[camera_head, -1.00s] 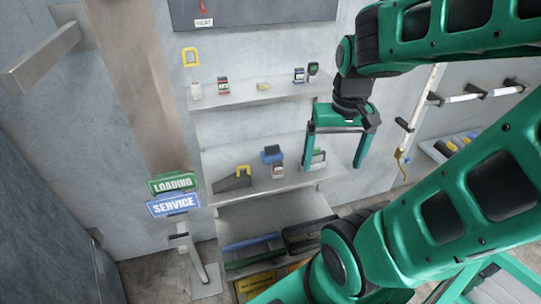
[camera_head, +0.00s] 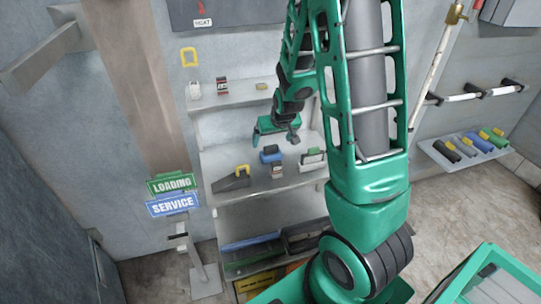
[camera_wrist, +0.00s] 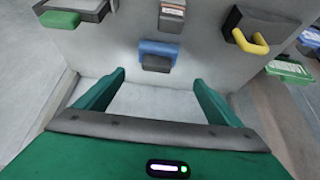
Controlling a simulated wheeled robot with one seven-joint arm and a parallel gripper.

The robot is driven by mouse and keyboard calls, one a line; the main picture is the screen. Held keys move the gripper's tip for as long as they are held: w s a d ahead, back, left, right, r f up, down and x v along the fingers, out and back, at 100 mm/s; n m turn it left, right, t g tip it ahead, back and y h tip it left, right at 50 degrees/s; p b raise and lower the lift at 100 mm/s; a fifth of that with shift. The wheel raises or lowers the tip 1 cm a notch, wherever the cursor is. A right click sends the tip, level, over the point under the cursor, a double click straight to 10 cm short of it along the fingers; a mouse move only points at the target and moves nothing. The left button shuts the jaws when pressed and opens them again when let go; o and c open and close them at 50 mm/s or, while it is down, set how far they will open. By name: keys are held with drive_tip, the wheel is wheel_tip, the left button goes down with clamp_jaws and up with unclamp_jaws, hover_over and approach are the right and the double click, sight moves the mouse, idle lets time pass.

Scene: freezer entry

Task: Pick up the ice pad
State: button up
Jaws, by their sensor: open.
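A small blue pad with a dark part, which looks like the ice pad (camera_head: 270,154), rests on the middle shelf (camera_head: 222,207). My gripper (camera_head: 276,136) is open and empty, above and behind the blue pad on the wall side. In the wrist view the blue pad (camera_wrist: 158,48) lies beyond my open fingertips (camera_wrist: 159,82), roughly centred between them and apart from them. Bare shelf shows between the fingers.
A dark wedge with a yellow handle (camera_head: 235,180) stands left of the pad, and a green-and-white case (camera_head: 312,159) right of it. Green and blue signs (camera_head: 172,184) stand further left. A tray of tools (camera_head: 466,147) hangs right.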

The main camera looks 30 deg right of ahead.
sight(272, 150)
drive_tip(key=x, duration=0.5)
drive_tip(key=shift+s, duration=0.1)
drive_tip(key=f, duration=0.2)
drive_tip(key=d+f, duration=0.1)
drive_tip(key=f, duration=0.1)
drive_tip(key=shift+w, duration=0.4)
drive_tip(key=shift+w+f, duration=0.35)
drive_tip(key=shift+f, duration=0.15)
drive_tip(key=c, duration=1.2)
